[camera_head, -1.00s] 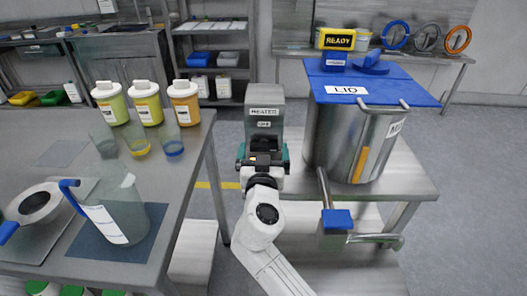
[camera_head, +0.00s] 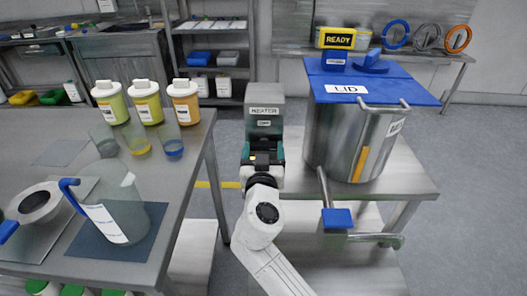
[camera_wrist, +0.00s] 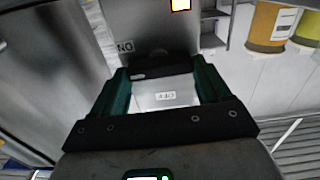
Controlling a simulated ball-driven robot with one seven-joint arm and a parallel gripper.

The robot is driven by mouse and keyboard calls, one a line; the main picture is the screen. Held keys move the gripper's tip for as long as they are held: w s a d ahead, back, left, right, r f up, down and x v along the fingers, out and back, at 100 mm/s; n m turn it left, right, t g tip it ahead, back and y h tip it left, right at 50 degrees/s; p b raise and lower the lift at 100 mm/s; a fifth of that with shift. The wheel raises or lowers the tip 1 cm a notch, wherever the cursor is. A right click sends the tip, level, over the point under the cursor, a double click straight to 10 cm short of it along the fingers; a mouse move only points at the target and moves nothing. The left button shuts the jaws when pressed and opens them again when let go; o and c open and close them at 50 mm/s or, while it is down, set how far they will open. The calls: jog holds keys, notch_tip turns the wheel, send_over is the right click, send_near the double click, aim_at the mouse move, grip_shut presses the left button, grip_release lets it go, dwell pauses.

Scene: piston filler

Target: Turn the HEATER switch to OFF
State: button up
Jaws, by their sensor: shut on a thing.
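The grey HEATER box (camera_head: 264,106) stands left of the steel tank in the head view, with its name label on the upper front. My gripper (camera_head: 263,150) is at the lower front of the box. In the wrist view my gripper (camera_wrist: 160,74) has its teal fingers on both sides of a dark switch handle (camera_wrist: 160,67) lying crosswise between the tips, and is shut on it. An ON label (camera_wrist: 125,47) shows on the panel beyond the left finger. An OFF label (camera_wrist: 165,96) shows between the fingers. An orange-lit patch (camera_wrist: 180,4) glows at the top.
The steel tank (camera_head: 335,140) with its blue lid (camera_head: 400,88) stands close on the right, its pipe and blue-handled valve (camera_head: 337,218) jutting forward. The left table (camera_head: 185,190) holds bottles, beakers and a jug (camera_head: 125,215). A floor gap separates the tables.

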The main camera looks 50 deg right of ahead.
jog(key=n, duration=0.4)
jog(key=shift+w+a, duration=0.1)
jog(key=n, duration=0.4)
jog(key=shift+n, duration=0.4)
jog(key=n+p, duration=0.2)
jog(key=n, duration=0.3)
jog(key=shift+a+f, duration=0.1)
jog(key=shift+w+f+n+p, duration=0.1)
jog(key=shift+n+p, duration=0.55)
jog(key=shift+n, duration=1.15)
jog(key=o, duration=1)
